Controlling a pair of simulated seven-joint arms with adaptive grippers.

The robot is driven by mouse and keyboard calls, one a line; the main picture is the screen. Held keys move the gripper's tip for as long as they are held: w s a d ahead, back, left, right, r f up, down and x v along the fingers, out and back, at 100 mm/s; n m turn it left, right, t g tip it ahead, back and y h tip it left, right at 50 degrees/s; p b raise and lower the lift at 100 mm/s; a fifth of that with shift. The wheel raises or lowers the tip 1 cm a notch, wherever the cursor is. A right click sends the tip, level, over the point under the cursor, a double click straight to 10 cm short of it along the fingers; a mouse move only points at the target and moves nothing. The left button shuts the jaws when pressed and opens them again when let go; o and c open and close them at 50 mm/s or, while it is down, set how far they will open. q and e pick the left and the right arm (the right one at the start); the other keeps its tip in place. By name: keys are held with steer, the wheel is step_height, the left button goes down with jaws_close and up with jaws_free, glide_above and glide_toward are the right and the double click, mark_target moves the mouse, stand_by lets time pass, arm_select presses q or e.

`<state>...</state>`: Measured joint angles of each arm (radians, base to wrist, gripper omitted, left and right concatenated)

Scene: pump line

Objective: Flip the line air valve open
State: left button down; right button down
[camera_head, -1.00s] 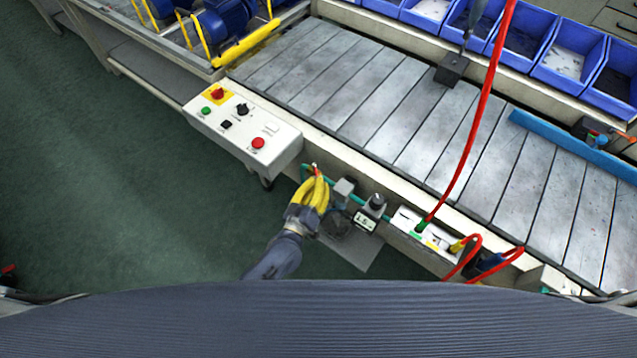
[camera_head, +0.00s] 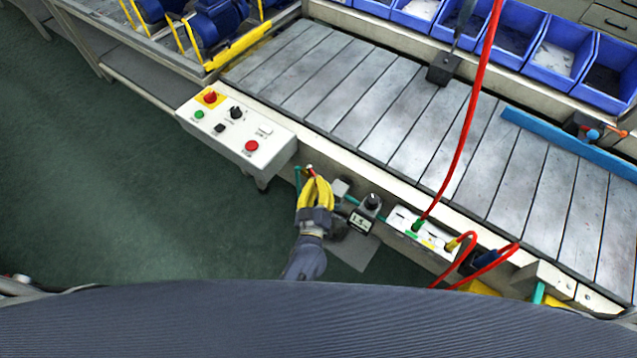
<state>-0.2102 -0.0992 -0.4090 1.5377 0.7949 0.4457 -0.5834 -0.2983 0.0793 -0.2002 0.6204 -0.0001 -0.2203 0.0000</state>
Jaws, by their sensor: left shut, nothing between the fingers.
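My left gripper (camera_head: 317,190), with yellow fingers, is at the air line on the front side of the conveyor, just below the white control box. Its fingers are shut with nothing between them. A small part with a red and white tip (camera_head: 309,169) shows just beyond the fingertips, likely part of the line air valve. A teal air pipe (camera_head: 298,178) stands beside the fingers on the left. The fingers hide most of the valve, so I cannot tell its lever position or whether they touch it. My right gripper is not in view.
A regulator with a gauge display (camera_head: 361,218) sits right of the gripper. Beyond it is a white manifold (camera_head: 402,222) with red hoses (camera_head: 466,130). The control box (camera_head: 238,132) overhangs at upper left. The green floor (camera_head: 150,220) at left is clear.

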arm_select(q)
steer(key=shift+d, duration=0.1)
steer(key=c, duration=1.3)
jaws_free()
steer(key=shift+s, duration=0.1)
steer(key=s+a, duration=0.1)
steer(key=s, duration=1.1)
steer(key=shift+w, duration=0.1)
